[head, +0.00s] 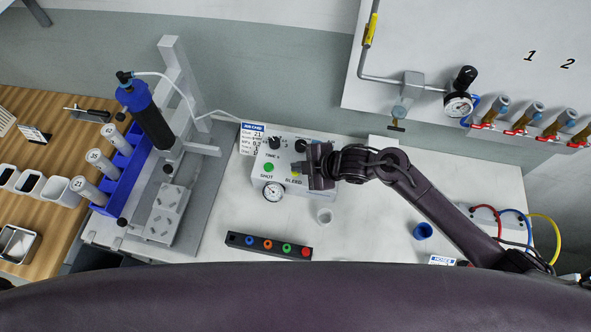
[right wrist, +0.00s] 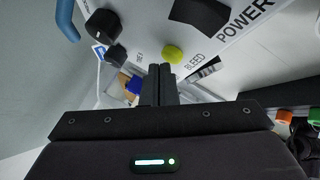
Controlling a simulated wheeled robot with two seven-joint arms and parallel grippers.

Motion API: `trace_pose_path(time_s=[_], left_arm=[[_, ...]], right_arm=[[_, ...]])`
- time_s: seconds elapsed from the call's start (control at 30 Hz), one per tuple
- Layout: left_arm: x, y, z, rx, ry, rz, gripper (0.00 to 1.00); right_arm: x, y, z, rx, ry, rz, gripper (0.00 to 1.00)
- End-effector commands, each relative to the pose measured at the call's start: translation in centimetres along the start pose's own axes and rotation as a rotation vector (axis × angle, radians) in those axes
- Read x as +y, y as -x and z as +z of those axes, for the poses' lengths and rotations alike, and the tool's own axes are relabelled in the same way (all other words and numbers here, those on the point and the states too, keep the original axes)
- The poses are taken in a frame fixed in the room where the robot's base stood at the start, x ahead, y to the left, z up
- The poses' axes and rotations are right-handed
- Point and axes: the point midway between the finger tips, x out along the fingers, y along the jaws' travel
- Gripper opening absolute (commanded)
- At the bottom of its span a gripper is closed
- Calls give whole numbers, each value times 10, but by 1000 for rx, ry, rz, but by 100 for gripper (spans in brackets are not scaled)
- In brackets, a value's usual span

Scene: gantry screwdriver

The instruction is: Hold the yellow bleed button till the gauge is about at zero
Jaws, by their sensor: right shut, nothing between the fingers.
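The yellow bleed button (right wrist: 172,54) shows in the right wrist view, just beyond my fingertips and beside the word BLEED. In the head view only a bit of the button (head: 295,173) shows beside my right gripper (head: 316,168). My right gripper (right wrist: 160,71) is shut and empty, with its fingertips close to the button; I cannot tell whether they touch it. The round gauge (head: 273,191) sits on the front of the white control box (head: 260,181); its needle is too small to read. My left gripper is not in view.
A green SHOT button (head: 268,167) and black knobs (head: 275,144) share the box's top. A small clear cup (head: 324,215) and a black strip with coloured rings (head: 269,245) stand in front. A blue cup (head: 422,231) stands right. Another gauge (head: 458,106) is on the wall panel.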

Motion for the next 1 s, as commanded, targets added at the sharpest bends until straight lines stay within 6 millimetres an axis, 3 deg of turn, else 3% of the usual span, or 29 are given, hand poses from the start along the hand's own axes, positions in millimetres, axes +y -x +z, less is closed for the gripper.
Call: trace_pose_path(time_s=[1.0], left_arm=[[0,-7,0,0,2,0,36]], right_arm=[[-5,-6,5,-1,0,0,0]])
